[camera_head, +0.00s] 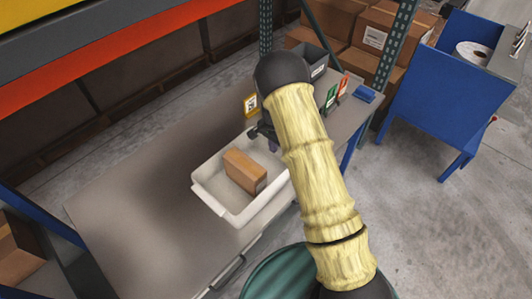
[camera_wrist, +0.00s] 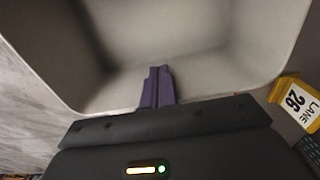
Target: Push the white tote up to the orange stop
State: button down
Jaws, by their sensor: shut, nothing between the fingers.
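The white tote (camera_head: 206,200) sits on the grey bench, and a brown box (camera_head: 245,171) lies inside it. My gripper (camera_head: 268,140) is at the tote's far right end, partly hidden behind my arm. In the wrist view the tote (camera_wrist: 190,30) fills most of the picture. There the purple fingers of my gripper (camera_wrist: 158,75) are together and empty, overlapping the tote's near edge. I cannot tell whether they touch it. I cannot make out an orange stop on the bench; my arm hides part of the bench.
A yellow lane sign (camera_head: 250,104) stands beyond the tote and also shows in the wrist view (camera_wrist: 298,101). A grey bin (camera_head: 312,62), green and red cards (camera_head: 337,92) and a blue item (camera_head: 365,94) are at the bench's far end. The bench's left part (camera_head: 130,215) is clear.

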dwell(0.4)
jog(key=shift+s+a, duration=0.15)
jog(key=shift+a, duration=0.2)
jog(key=s+a, duration=0.2)
jog(key=shift+s+a+p, duration=0.2)
jog(key=shift+a+p, duration=0.1)
jog(key=shift+p, duration=0.1)
notch_tip(320, 180, up, 10)
jog(key=b, duration=0.2)
jog(key=s+d+r+n+t, duration=0.1)
jog(key=s+d+r+n, duration=0.2)
jog(key=s, duration=0.4)
jog(key=s+d+r+n, duration=0.3)
jog(key=s+d, duration=0.1)
jog(key=s, duration=0.4)
jog(key=s+d+r+n+t, duration=0.1)
jog(key=s+d+r+n, duration=0.2)
jog(key=s, duration=0.5)
jog(key=shift+d+r+t, duration=0.3)
jog(key=shift+d+r, duration=0.2)
jog(key=shift+s, duration=0.1)
